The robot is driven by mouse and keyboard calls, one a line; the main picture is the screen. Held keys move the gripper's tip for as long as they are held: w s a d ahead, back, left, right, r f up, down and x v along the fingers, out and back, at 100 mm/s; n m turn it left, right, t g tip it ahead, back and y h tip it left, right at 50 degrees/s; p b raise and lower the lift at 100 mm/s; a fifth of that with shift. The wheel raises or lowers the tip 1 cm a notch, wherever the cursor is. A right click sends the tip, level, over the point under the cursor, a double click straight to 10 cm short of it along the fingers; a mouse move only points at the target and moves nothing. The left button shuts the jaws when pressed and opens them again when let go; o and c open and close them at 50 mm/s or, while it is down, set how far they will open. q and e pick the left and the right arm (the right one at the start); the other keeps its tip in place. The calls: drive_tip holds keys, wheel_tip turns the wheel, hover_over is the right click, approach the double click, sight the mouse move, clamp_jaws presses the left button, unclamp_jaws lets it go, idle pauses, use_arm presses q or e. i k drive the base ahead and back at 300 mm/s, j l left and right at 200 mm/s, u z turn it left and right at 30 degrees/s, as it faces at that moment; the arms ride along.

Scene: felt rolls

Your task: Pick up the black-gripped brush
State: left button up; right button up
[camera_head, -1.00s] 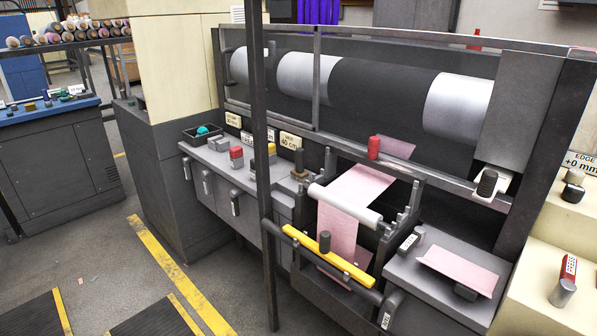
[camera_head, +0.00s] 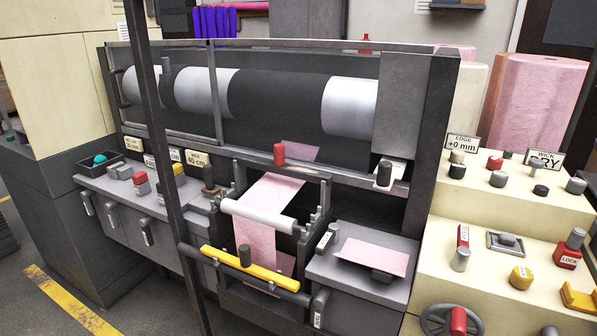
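I cannot make out a black-gripped brush for certain in the head view. Neither of my grippers is in view. A yellow bar (camera_head: 250,268) with a dark knob (camera_head: 245,256) on it crosses the front of the felt machine. Pink felt (camera_head: 262,213) runs down from a white roller (camera_head: 258,216) behind that bar. A small pink sheet (camera_head: 372,256) lies on the grey side shelf (camera_head: 340,270), over a dark block.
A dark upright post (camera_head: 165,170) stands before the machine. A grey ledge (camera_head: 100,184) at left holds a black tray (camera_head: 103,165) and small blocks. A cream control console (camera_head: 500,235) with knobs and a handwheel (camera_head: 450,322) stands at right. Large pink rolls (camera_head: 535,105) stand behind it.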

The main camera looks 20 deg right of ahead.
sight(210, 192)
drive_tip(key=i+j, duration=0.55)
drive_tip(key=j, duration=0.25)
drive_tip(key=i+j+z, duration=0.1)
drive_tip(key=i+j, duration=0.2)
drive_tip(key=j, duration=0.1)
